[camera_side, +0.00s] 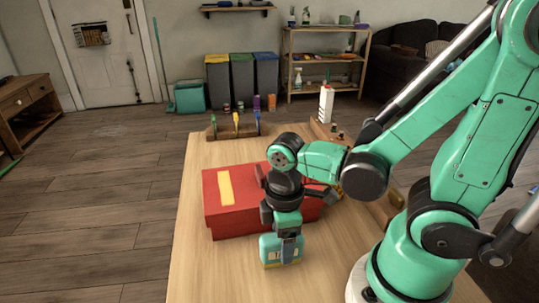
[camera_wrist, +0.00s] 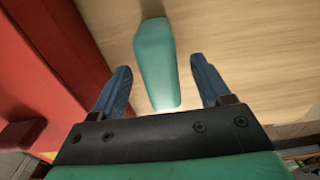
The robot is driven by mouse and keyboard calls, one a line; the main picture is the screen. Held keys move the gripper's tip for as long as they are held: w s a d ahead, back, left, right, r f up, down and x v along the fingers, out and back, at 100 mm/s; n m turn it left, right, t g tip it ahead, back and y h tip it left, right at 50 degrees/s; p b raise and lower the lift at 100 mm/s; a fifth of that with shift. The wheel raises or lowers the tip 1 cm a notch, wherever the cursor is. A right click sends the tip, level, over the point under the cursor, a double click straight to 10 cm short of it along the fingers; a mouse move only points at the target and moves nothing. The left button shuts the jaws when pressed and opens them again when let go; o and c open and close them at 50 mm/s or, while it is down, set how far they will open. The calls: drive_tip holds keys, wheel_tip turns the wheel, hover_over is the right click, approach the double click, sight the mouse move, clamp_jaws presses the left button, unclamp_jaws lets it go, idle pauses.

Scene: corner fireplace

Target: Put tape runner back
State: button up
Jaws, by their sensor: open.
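A teal block-like object with a pale label and a yellow lower edge, probably the tape runner (camera_side: 269,251), stands on the wooden table in front of the red box. From above, in the wrist view, it is a narrow teal shape (camera_wrist: 155,45). My gripper (camera_side: 288,236) points down over it, with the jaws open. In the wrist view the blue fingers of my gripper (camera_wrist: 160,68) lie on either side of its near end, with gaps showing on both sides. The gripper partly hides it in the side view.
A red box (camera_side: 245,217) with a yellow strip lies just behind it; its red side (camera_wrist: 40,50) fills the wrist view's left. A wooden rack (camera_side: 222,134) with several coloured upright items stands at the table's far end. The table (camera_side: 205,270) is clear at front left.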

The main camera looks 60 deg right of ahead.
wheel_tip(320, 180, up, 11)
drive_tip(key=w+m+t, duration=0.2)
drive_tip(key=m, duration=0.1)
drive_tip(key=w+d+m+t, duration=0.1)
drive_tip(key=w+m+t, duration=0.1)
drive_tip(key=m, duration=0.1)
drive_tip(key=w+d+f+m+t, duration=0.1)
drive_tip(key=w+m+t, duration=0.1)
drive_tip(key=m+t, duration=0.1)
drive_tip(key=shift+w+d+f, duration=0.1)
drive_tip(key=shift+w+d, duration=0.15)
drive_tip(key=shift+w, duration=0.15)
